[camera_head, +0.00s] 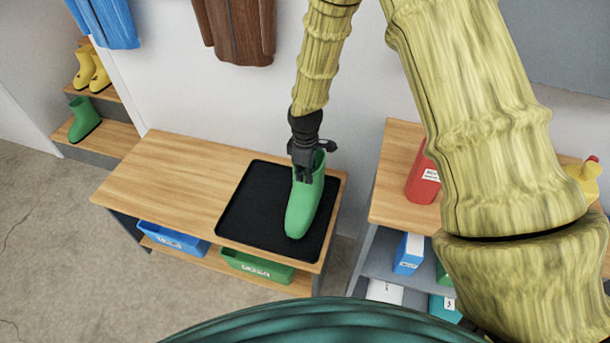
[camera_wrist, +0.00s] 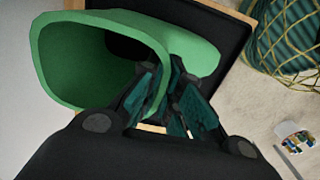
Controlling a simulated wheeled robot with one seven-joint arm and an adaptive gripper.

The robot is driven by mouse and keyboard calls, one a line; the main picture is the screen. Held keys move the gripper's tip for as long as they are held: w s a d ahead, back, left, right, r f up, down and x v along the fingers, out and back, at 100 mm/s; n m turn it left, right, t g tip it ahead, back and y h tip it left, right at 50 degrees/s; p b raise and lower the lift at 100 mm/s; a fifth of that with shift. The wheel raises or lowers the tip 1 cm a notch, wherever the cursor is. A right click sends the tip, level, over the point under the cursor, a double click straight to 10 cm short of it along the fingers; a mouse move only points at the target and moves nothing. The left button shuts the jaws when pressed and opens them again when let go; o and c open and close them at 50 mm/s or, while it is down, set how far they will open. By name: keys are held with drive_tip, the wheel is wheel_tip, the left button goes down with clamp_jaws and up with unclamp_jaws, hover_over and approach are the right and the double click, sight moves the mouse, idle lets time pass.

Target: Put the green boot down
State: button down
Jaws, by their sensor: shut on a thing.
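The green boot (camera_head: 305,205) is upright over the black tray (camera_head: 240,213) on the wooden bench, toe pointing to the front. My gripper (camera_head: 306,172) is shut on the rim of the boot's shaft from above. In the wrist view, the boot's open top (camera_wrist: 90,60) fills the upper left, and my gripper's fingers (camera_wrist: 165,95) pinch its wall. The boot's foot covers part of the tray. I cannot tell whether the sole touches the tray.
The bench top (camera_head: 155,172) is bare left of the tray. Blue (camera_head: 173,238) and green (camera_head: 256,266) bins sit below it. A shelf at right holds a red container (camera_head: 423,180). Another green boot (camera_head: 84,119) and yellow boots (camera_head: 91,70) stand on steps at left.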

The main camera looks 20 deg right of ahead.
drive_tip(key=shift+f, duration=0.5)
drive_tip(key=c, duration=1.6)
unclamp_jaws()
drive_tip(key=shift+c, duration=0.2)
wheel_tip(320, 180, up, 12)
drive_tip(key=shift+b, duration=0.4)
